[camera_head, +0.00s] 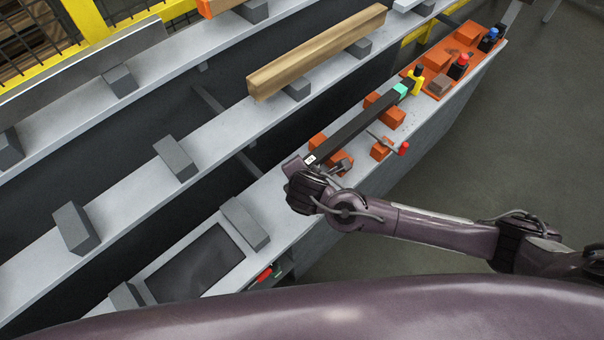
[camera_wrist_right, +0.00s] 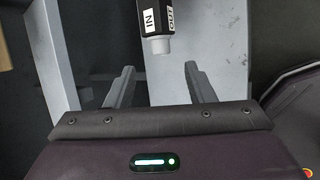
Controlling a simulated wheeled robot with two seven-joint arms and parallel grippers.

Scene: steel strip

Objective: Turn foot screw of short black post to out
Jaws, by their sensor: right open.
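The short black post (camera_head: 352,128) lies across orange blocks on the near grey shelf in the head view, with a teal piece at its far end. In the right wrist view its near end (camera_wrist_right: 157,12) carries white labels reading IN and OUT. The pale grey foot screw (camera_wrist_right: 157,46) sticks out of that end. My right gripper (camera_wrist_right: 158,75) is open, its two fingers apart on either side of the screw's line. The screw appears just beyond the fingertips, and I see no contact. My left gripper is not in view.
A red-knobbed tool (camera_head: 403,148) and orange blocks (camera_head: 381,150) lie beside the post. An orange tray (camera_head: 455,62) with bottles stands at the shelf's far end. A wooden beam (camera_head: 318,55) lies on the middle shelf. A dark recess (camera_head: 195,265) is in the near shelf.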

